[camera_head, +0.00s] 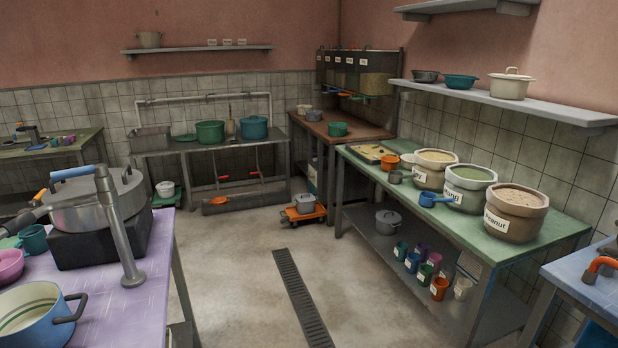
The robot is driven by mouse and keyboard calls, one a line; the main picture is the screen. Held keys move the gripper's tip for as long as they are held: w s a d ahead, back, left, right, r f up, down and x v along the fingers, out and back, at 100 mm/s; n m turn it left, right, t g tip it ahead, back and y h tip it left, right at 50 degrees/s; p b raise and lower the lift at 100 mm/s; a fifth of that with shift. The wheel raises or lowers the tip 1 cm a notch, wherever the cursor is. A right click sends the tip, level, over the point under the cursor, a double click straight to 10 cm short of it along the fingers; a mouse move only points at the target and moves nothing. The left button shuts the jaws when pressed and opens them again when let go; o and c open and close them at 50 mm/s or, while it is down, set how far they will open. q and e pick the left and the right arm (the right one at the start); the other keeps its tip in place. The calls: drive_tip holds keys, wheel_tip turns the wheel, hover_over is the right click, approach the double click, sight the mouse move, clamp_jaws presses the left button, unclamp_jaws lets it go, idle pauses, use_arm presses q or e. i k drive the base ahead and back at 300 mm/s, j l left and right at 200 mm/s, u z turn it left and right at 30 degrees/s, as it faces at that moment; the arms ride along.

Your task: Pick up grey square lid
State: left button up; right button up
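I cannot make out a grey square lid for certain in the head view. A grey metal pot (85,214) with a round grey lid (78,188) stands on a black block on the purple table at the left. A grey box-like basin (152,138) sits at the left end of the back counter. Neither of my grippers is in view.
The purple table (130,318) also holds a blue pot (30,316) and a pink bowl (9,266). The green table (410,200) at right carries labelled tubs. An orange trolley (304,214) stands at the back. The floor (235,255) between the tables is clear around a drain grate (298,294).

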sight(304, 198)
drive_tip(key=i, duration=4.05)
